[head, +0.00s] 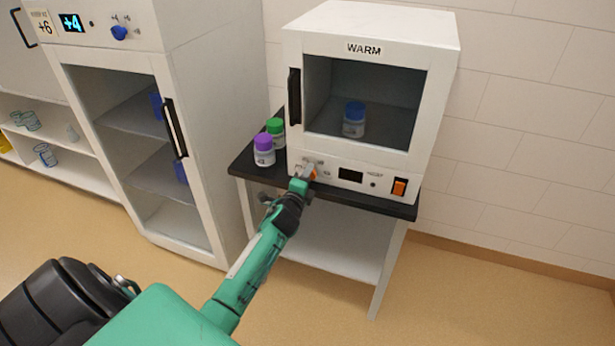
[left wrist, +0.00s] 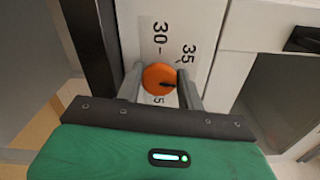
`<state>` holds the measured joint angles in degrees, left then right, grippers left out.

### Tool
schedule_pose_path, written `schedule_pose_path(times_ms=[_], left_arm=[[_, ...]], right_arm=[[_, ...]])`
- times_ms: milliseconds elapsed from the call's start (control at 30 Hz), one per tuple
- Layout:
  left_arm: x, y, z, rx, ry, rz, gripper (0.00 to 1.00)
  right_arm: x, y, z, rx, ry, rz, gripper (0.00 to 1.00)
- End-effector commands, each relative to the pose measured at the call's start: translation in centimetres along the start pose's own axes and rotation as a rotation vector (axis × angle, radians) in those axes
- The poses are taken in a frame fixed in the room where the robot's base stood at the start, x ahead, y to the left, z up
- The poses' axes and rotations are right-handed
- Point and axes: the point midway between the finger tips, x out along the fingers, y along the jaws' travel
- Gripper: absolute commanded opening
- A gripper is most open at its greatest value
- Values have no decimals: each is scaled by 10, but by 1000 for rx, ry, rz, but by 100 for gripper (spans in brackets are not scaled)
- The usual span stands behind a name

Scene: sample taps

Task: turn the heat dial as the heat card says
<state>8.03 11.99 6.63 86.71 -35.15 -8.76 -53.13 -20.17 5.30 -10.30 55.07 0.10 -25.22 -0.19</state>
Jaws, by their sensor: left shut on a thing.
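The orange heat dial (head: 311,174) is on the front panel of the white WARM cabinet (head: 432,110), below its door. My left gripper (head: 304,181) reaches up to it and covers part of it. In the left wrist view the round dial (left wrist: 159,78) sits between my two fingers, which are shut on it. A dark mark shows on the dial's right side. The printed numbers 30 (left wrist: 159,34) and 35 (left wrist: 187,55) show near it, and another number is partly hidden. I cannot make out a heat card. My right gripper is not in view.
A purple-capped bottle (head: 264,152) and a green-capped bottle (head: 276,131) stand left of the cabinet on the dark tabletop (head: 375,200). A blue-capped bottle (head: 354,120) is inside. An orange switch (head: 399,187) is at right.

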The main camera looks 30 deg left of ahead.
Motion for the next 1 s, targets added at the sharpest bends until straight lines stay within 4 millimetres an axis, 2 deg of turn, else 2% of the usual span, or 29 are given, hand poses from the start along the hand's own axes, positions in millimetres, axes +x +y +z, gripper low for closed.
schedule_pose_path(times_ms=[467,1000], left_arm=[[0,2,0,-452,-1,2,15],[0,4,-2,-964,-3,4,15]], right_arm=[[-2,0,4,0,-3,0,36],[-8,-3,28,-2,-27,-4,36]])
